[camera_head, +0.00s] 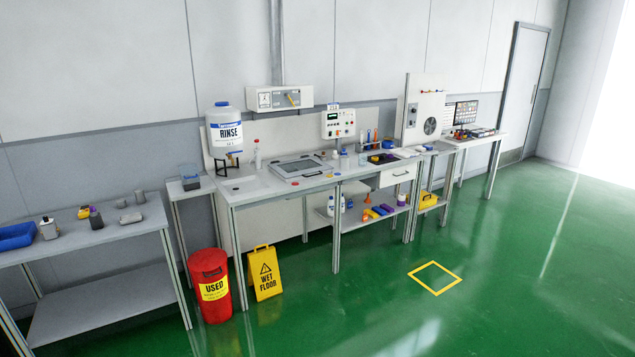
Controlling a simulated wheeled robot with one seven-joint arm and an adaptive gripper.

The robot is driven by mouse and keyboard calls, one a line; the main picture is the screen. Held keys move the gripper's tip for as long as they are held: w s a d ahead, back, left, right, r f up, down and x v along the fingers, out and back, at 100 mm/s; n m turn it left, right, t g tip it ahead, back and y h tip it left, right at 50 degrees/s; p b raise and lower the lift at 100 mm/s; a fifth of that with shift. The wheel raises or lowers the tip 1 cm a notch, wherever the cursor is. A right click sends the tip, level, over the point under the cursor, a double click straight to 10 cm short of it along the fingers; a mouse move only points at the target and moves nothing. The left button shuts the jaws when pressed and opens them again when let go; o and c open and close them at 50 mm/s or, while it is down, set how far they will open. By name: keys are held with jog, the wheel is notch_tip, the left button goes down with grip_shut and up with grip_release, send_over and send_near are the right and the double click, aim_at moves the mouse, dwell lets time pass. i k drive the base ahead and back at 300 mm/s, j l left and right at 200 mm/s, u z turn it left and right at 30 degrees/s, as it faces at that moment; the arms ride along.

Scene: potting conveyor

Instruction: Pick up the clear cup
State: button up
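My gripper is not in view. No clear cup can be made out with certainty. A small pale, see-through-looking container (345,161) stands upright on the long middle workbench (262,190), right of the dark-framed panel; it is too small to tell whether it is a cup. Nothing is seen touching it.
A rinse tank (225,134) stands at the bench's left. A red bin (211,286) and a yellow wet floor sign (265,273) stand in front. The green floor (500,270) is open at right.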

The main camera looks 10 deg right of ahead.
aim_at(362, 157)
jog(key=i+l+z, duration=0.25)
jog(key=i, duration=0.95)
jog(key=i+l+z, duration=0.3)
jog(key=i, duration=0.9)
jog(key=i+l+u, duration=0.1)
jog(key=i+u, duration=0.4)
jog(key=i+l+u, duration=0.45)
jog(key=i, duration=0.2)
jog(key=i+l+u, duration=0.75)
jog(key=l, duration=0.3)
jog(key=i+l+u, duration=0.15)
jog(key=i+l, duration=0.1)
jog(key=l, duration=0.05)
